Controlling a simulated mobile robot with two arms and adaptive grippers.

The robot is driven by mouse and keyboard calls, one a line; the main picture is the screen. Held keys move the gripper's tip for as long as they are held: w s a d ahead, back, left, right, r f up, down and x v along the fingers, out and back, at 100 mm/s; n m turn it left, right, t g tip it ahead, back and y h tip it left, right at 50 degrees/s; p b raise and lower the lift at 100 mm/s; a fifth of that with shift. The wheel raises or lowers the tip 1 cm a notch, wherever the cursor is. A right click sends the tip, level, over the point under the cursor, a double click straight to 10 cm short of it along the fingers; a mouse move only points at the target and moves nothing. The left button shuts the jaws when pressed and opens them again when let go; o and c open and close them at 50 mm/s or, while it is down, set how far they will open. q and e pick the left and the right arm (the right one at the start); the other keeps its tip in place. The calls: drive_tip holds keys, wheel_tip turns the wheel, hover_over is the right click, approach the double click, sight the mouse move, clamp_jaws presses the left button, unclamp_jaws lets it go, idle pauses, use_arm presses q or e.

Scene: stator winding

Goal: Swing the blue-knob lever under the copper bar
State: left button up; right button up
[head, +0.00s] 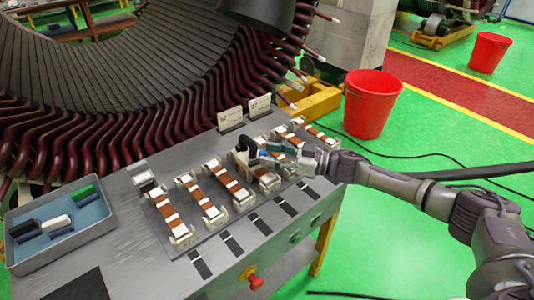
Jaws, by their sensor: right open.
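Several copper bars with white bands lie in a row of clamp fixtures on the grey bench (130,250). The leftmost copper bar (166,209) and the one beside it (202,198) show clearly. My right gripper (243,150) comes in from the right, open, low over the middle of the row. It partly covers the fixtures and the bar (262,176) there. A small light-blue patch shows beside its fingers; I cannot tell whether it is the lever's knob or part of the gripper. The lever itself is not clearly visible. My left gripper is not in view.
A grey tray (18,262) with green, white and dark pieces sits at the bench's left. Two sign plates (231,118) stand behind the fixtures. A red stop button (255,281) is on the bench front. The large stator (110,75) rises behind. A red bucket (370,105) stands on the floor.

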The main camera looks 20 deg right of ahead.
drive_tip(key=v, duration=1)
drive_tip(key=shift+s+d, duration=0.25)
